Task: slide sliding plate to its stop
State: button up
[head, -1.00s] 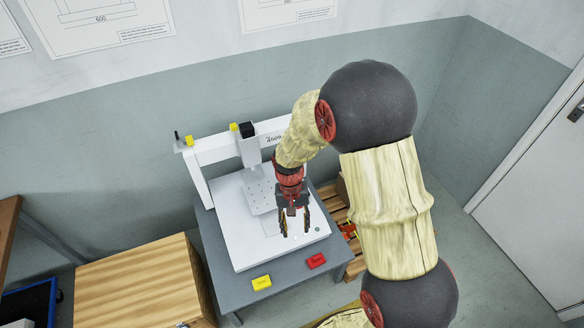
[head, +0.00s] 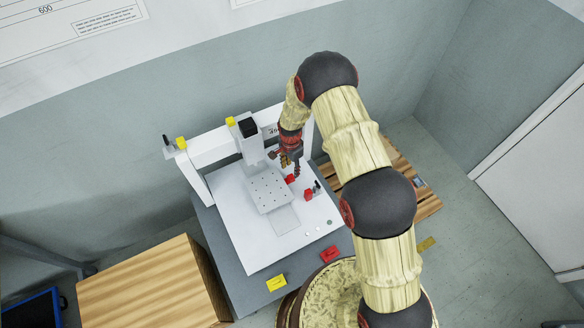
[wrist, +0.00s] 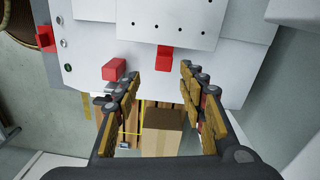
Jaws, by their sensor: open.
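The sliding plate (head: 268,190) is a light grey plate with several small dark holes, on the white base of the gantry machine under its head. In the wrist view the plate (wrist: 182,22) is at the top, with a red tab (wrist: 164,57) on its near edge. The tab also shows at the plate's right side in the head view (head: 291,179). My gripper (head: 289,170) is open at that side. In the wrist view its fingertips (wrist: 161,74) are apart, with the tab just beyond the gap between them. Contact cannot be told.
A red block (head: 309,195) with a dark part stands on the base right of the plate; it is close to a finger in the wrist view (wrist: 114,69). The white gantry (head: 215,149) rises behind. Yellow (head: 277,283) and red (head: 329,254) blocks lie on the grey table's front.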

aim_at(291, 177)
jog(key=shift+w+r+m, duration=0.1)
jog(key=shift+w+m, duration=0.05)
jog(key=shift+m, duration=0.45)
jog(key=shift+w+f+m, duration=0.1)
jog(key=shift+f+m, duration=0.1)
jog(key=shift+m, duration=0.1)
notch_tip(291, 177, down, 8)
jog(key=shift+r+b, duration=0.25)
jog(key=shift+b, duration=0.55)
jog(key=shift+c, duration=1)
jog(key=c, duration=0.7)
grip_shut()
